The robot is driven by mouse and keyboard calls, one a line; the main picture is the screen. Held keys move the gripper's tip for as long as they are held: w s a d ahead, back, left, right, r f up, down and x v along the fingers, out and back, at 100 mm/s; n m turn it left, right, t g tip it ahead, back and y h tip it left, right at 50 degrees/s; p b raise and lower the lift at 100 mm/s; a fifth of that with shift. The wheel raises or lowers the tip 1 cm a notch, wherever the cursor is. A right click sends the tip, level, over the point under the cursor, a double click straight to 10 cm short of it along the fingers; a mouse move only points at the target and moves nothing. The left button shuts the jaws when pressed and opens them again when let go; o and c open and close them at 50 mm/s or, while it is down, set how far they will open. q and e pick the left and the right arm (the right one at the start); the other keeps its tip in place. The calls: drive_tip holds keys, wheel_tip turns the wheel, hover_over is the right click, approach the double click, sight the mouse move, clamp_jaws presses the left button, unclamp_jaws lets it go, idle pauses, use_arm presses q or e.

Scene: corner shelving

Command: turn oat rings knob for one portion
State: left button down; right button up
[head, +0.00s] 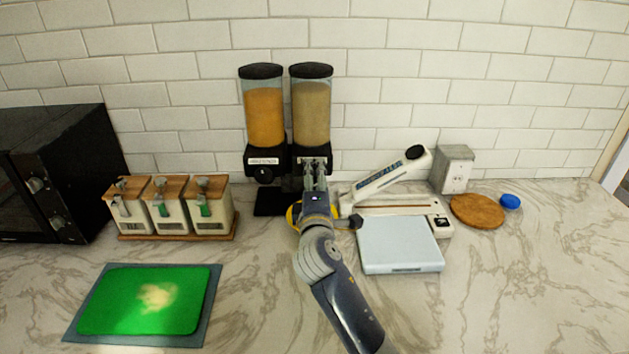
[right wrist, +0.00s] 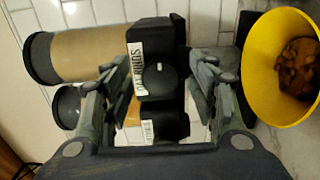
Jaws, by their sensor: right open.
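The oat rings dispenser (head: 311,105) holds tan contents under a black lid and stands to the right of an orange-filled dispenser (head: 264,118). My right gripper (head: 315,165) is in front of its black base and hides its knob in the head view. In the right wrist view, the round black oat rings knob (right wrist: 158,80) shows between the two open fingers (right wrist: 157,88), beside the white label. I cannot tell whether the fingers touch it. A yellow bowl (right wrist: 254,75) with brown pieces in it is to the right there. My left gripper is not in view.
The other dispenser's knob (head: 265,175) is close on the left. A white scale-like plate (head: 400,245) and a long-handled device (head: 390,177) are to the right. Three canisters (head: 168,205) and a green mat (head: 145,300) are on the left.

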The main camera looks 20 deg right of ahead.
drive_tip(key=v, duration=1.2)
